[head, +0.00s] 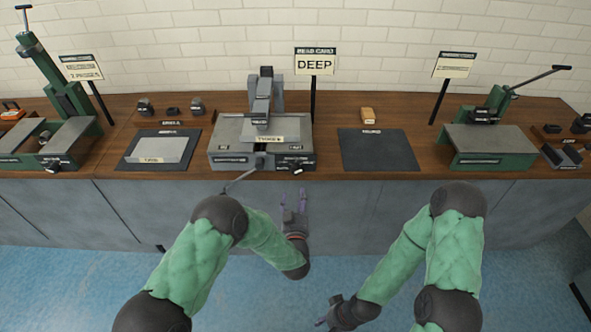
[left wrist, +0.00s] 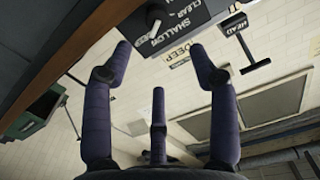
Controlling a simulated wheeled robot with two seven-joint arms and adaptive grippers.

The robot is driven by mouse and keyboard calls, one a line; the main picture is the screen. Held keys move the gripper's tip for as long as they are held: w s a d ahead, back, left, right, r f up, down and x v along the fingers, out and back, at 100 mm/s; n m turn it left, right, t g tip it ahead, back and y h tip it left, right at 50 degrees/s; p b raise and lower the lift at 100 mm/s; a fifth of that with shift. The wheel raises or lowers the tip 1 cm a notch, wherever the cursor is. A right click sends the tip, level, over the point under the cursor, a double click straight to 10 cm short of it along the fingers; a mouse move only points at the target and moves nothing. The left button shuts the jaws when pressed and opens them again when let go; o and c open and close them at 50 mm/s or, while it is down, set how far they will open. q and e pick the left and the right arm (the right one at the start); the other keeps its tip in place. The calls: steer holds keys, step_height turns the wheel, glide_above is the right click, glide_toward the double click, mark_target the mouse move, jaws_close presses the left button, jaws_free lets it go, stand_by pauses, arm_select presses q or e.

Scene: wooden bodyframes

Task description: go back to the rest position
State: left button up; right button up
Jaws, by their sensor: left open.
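My left gripper (head: 293,199) is in front of the bench, just below its front edge and below the grey middle machine (head: 228,156). In the left wrist view its purple fingers (left wrist: 160,55) are spread apart with nothing between them. Beyond them that view shows a dark panel with a knob (left wrist: 153,17) and the words SHALLOW and CLEAR; the fingers look apart from it. My right gripper (head: 330,316) hangs low over the floor at the bottom of the head view, small and partly hidden, so its jaws are unclear.
The wooden bench (head: 328,177) runs across the view above grey cabinets (head: 350,205). A green press (head: 75,110) stands left and another green machine (head: 490,140) right. A DEEP sign (head: 315,64) stands behind. A dark mat (head: 377,155) is bare. Blue floor (head: 90,270) is open below.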

arm_select(q)
steer(key=shift+f, duration=0.1)
steer(key=s+a+f+n+g+h, duration=0.1)
steer(key=s+a+f+g, duration=0.25)
steer(key=f, duration=0.45)
steer(key=s+a+f+g+h, duration=0.1)
steer(key=s+a+f+g, duration=0.2)
steer(key=s+f+g, duration=0.3)
steer(key=s+a+f+n+g+h, duration=0.1)
steer(key=s+f+g, duration=0.2)
steer(key=s, duration=0.9)
steer(key=s+a+f+n+g+h, duration=0.1)
steer(key=s+g, duration=0.4)
steer(key=s, duration=0.6)
step_height(320, 180, down, 3)
steer(key=shift+s+a+r+n, duration=0.1)
steer(key=shift+s+a+n, duration=0.3)
steer(key=shift+a, duration=0.2)
steer(key=shift+w, duration=0.1)
steer(key=shift+c, duration=0.4)
